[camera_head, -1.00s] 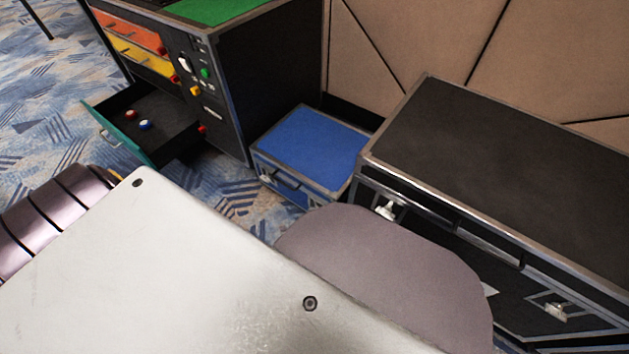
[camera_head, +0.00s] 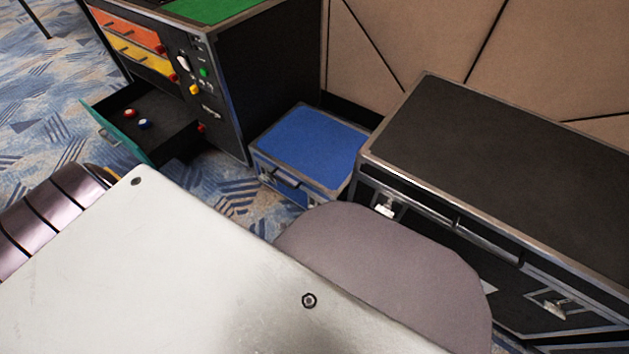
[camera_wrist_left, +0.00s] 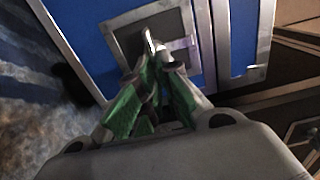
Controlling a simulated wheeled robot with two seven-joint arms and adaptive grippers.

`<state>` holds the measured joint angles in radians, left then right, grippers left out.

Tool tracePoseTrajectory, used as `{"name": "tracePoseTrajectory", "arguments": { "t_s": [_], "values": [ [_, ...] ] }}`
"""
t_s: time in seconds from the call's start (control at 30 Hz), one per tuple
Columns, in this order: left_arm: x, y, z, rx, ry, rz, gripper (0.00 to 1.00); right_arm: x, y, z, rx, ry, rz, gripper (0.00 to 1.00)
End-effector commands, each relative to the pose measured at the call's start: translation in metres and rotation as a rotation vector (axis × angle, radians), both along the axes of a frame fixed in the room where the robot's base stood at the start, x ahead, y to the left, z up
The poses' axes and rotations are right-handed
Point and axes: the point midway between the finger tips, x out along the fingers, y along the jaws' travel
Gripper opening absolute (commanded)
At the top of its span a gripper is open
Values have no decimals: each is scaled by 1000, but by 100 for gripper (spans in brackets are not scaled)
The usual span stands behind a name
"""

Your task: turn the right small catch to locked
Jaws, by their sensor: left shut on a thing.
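In the left wrist view, the small catch (camera_wrist_left: 150,42) is a silver piece on a dark plate set in the blue front of a case with silver edging. My left gripper (camera_wrist_left: 153,66), with green inner pads, is shut on this catch. The small blue case (camera_head: 312,147) stands on the carpet in the head view. Its right front is largely hidden behind my own body parts, so the catch's angle cannot be read there. My right gripper is in neither view.
A large black case (camera_head: 500,170) with silver latches stands right of the blue case. A black cabinet (camera_head: 265,85) with an open lower drawer (camera_head: 150,122) stands at the left. A beige panelled wall (camera_head: 480,50) is behind. Patterned carpet is clear at far left.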

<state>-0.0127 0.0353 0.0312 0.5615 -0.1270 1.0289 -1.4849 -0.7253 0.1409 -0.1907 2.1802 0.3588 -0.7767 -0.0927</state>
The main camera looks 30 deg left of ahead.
Motion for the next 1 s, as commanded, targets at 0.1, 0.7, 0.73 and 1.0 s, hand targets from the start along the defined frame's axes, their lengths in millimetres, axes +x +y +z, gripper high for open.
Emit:
{"name": "tracePoseTrajectory", "arguments": {
  "t_s": [0.1, 0.7, 0.73, 1.0],
  "values": [
    [-1, -1, -1, 0, 2, -1, 19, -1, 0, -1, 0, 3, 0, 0],
    [0, 0, 1, -1, 0, -1, 28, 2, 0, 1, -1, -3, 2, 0],
    [0, 0, 2, -1, 0, -1, 28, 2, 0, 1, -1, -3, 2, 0],
    [0, 0, 8, -1, 0, -1, 28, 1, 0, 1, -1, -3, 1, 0]
  ]
}}
